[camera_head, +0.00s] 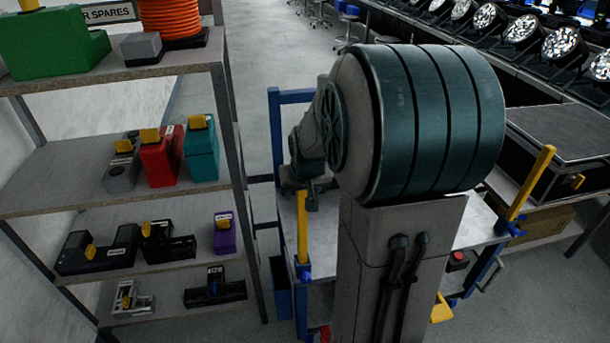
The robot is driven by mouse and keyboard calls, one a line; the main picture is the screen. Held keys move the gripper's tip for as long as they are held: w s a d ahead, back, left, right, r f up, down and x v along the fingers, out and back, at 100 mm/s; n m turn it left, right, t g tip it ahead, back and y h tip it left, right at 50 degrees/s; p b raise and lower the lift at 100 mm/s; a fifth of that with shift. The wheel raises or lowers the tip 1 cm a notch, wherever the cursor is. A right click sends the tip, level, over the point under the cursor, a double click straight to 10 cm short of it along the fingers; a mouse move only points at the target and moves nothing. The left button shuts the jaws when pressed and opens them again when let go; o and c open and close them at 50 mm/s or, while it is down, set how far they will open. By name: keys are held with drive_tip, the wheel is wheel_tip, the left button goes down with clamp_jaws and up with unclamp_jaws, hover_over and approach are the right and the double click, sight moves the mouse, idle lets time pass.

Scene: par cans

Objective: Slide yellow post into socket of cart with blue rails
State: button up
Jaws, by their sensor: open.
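The cart with blue rails (288,96) stands in the middle, with a pale top (472,234) largely hidden by my arm. One yellow post (302,228) stands upright at its left front corner, above a blue knob. Another yellow post (530,184) rises at the right side, leaning right in the picture, with a blue knob near its foot. I cannot tell how deep either post sits in a socket. My gripper (312,202) is small and partly hidden, pointing down over the cart's left part, close to the left post's top. It is open; no held post shows.
A grey shelf rack (120,183) with several coloured tools stands close on the left. A dark flight case (563,143) is at the right, and a row of par cans (565,45) at the back right. Open floor (262,45) lies behind the cart.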

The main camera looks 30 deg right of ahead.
drive_tip(key=v, duration=1.2)
drive_tip(key=shift+r, duration=0.15)
drive_tip(key=shift+s, duration=0.1)
